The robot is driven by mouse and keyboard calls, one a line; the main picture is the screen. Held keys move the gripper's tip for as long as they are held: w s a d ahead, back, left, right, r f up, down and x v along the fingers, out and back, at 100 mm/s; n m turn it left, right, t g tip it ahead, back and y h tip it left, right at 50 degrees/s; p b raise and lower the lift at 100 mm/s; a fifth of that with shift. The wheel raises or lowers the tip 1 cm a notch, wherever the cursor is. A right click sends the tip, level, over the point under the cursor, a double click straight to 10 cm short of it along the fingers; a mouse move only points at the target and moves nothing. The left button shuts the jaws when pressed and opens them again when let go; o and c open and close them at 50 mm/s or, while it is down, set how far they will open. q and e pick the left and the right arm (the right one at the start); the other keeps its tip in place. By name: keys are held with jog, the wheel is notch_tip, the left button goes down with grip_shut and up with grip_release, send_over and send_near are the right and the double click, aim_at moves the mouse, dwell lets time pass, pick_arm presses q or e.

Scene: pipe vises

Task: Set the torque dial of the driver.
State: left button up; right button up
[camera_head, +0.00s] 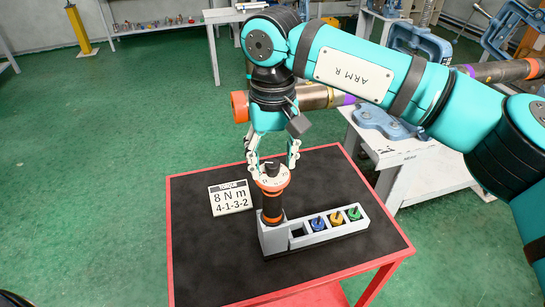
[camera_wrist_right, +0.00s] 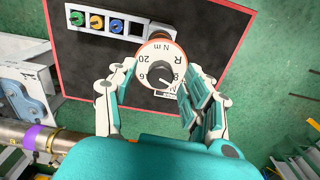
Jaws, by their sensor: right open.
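The torque driver (camera_head: 271,208) stands upright in a grey holder, with an orange collar and dark body. Its white round dial (camera_wrist_right: 152,60) faces up and carries a black knob with a light pointer (camera_wrist_right: 163,80). The dial's markings appear upside down in the right wrist view, including "20", "N m" and "R"; the exact setting is hard to read. My right gripper (camera_head: 273,163) is open from above, with its fingers on either side of the dial. Contact with the knob cannot be told. A sign (camera_head: 230,198) reads "TORQUE 8 N m 4-1-3-2". My left gripper is out of view.
The grey holder (camera_head: 274,243) has an empty square slot and blue (camera_head: 318,223), yellow (camera_head: 336,219) and green (camera_head: 354,214) pieces. It stands on a black-topped red table (camera_head: 210,262). A pipe (camera_head: 320,97) lies behind my right arm, near blue vises (camera_head: 380,121).

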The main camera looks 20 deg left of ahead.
aim_at(272, 163)
notch_tip(272, 163, up, 12)
dwell(0.4)
jog(key=shift+f, duration=0.1)
